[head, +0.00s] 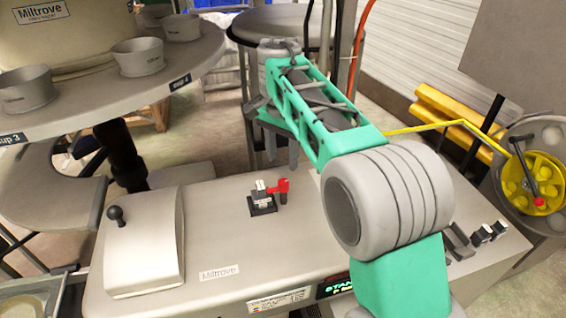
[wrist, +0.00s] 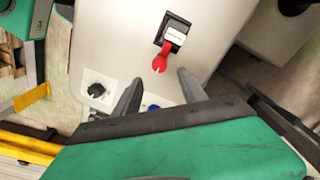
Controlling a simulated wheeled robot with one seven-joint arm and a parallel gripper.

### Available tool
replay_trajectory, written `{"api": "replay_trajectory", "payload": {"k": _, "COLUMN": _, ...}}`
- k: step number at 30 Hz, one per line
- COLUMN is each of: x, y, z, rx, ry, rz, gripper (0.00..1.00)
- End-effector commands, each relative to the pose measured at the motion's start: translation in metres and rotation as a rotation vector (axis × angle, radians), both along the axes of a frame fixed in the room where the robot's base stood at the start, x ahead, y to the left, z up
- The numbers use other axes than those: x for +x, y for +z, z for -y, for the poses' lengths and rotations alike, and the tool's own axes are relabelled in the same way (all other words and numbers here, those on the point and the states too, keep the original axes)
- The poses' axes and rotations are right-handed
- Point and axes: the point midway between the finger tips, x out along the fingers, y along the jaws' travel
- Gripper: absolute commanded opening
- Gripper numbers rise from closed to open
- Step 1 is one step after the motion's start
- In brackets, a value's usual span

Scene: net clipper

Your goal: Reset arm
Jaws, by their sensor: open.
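My gripper (head: 283,155) hangs from my raised green and grey arm, above the far edge of the grey machine top (head: 225,225). Its two fingers point down, apart, with nothing visible between them. In the wrist view my gripper (wrist: 158,90) also shows open and empty. A red-handled switch (head: 279,187) on a black base stands on the machine top, nearer the camera than the gripper. It also shows in the wrist view beyond the fingertips as a red lever (wrist: 172,42), apart from them. My arm hides part of the machine's right side.
A grey cover with a black knob (head: 116,214) is on the machine's left. A round table with grey cups (head: 138,57) stands at upper left. A dark round-topped stand (head: 270,25) is behind the gripper. A yellow wheel (head: 535,183) and yellow barrier (head: 450,110) are at right.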

Motion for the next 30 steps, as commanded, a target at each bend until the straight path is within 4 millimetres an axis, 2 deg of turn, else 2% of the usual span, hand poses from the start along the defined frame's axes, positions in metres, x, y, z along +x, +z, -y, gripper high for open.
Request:
{"api": "replay_trajectory", "payload": {"k": 12, "x": -0.001, "y": 0.002, "z": 0.001, "rx": -0.001, "ry": 0.002, "rz": 0.001, "gripper": 0.49}}
{"api": "replay_trajectory", "payload": {"k": 16, "x": -0.014, "y": 0.006, "z": 0.018, "rx": -0.005, "ry": 0.061, "rz": 0.029, "gripper": 0.49}}
{"api": "replay_trajectory", "payload": {"k": 20, "x": -0.054, "y": 0.006, "z": 0.057, "rx": -0.022, "ry": 0.217, "rz": 0.097, "gripper": 0.49}}
{"api": "replay_trajectory", "payload": {"k": 23, "x": -0.096, "y": -0.008, "z": 0.084, "rx": -0.037, "ry": 0.369, "rz": 0.157, "gripper": 0.49}}
{"api": "replay_trajectory", "payload": {"k": 27, "x": -0.155, "y": -0.042, "z": 0.105, "rx": -0.061, "ry": 0.564, "rz": 0.240, "gripper": 0.49}}
{"api": "replay_trajectory", "payload": {"k": 30, "x": -0.185, "y": -0.066, "z": 0.110, "rx": -0.074, "ry": 0.665, "rz": 0.281, "gripper": 0.49}}
